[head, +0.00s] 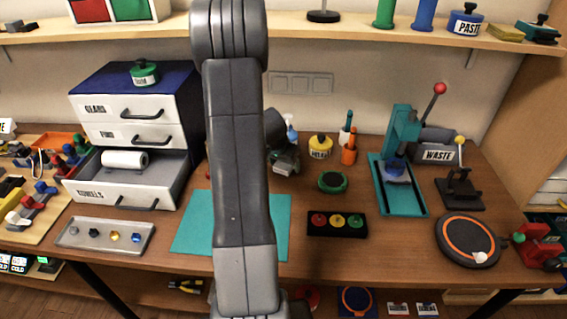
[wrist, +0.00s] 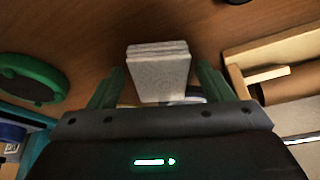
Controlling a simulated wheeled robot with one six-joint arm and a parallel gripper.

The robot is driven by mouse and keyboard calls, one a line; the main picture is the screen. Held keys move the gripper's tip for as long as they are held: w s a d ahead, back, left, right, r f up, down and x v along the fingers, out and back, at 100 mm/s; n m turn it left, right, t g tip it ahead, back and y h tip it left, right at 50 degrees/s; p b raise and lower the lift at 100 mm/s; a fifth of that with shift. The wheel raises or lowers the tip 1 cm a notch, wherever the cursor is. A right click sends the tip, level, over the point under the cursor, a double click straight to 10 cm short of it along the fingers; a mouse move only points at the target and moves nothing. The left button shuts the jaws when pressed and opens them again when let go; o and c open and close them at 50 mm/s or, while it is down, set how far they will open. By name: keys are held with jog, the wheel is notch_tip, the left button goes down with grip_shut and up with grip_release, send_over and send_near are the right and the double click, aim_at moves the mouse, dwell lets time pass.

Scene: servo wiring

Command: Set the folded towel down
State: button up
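The folded towel (wrist: 160,75) is a pale grey-white block with layered folds. In the wrist view it sits between the two green fingers of my gripper (wrist: 160,78). Narrow strips of brown show between it and the fingers, so I cannot tell whether the fingers press on it. Whether its underside touches the table is hidden. In the head view my arm hides much of the scene, and the gripper (head: 285,160) shows only partly, low over the back of the table, right of the open drawer.
The drawer marked TOWELS (head: 110,190) stands open with a white roll (head: 125,160) in it. A teal mat (head: 195,225) lies in front. A green round thing (head: 332,182) also shows in the wrist view (wrist: 30,82). A yellow jar (head: 320,147) and a three-button box (head: 337,223) stand right.

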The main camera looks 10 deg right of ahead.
jog(key=shift+a+r, duration=0.15)
jog(key=shift+r, duration=0.45)
jog(key=v, duration=1.1)
jog(key=shift+s, duration=0.1)
dwell(0.8)
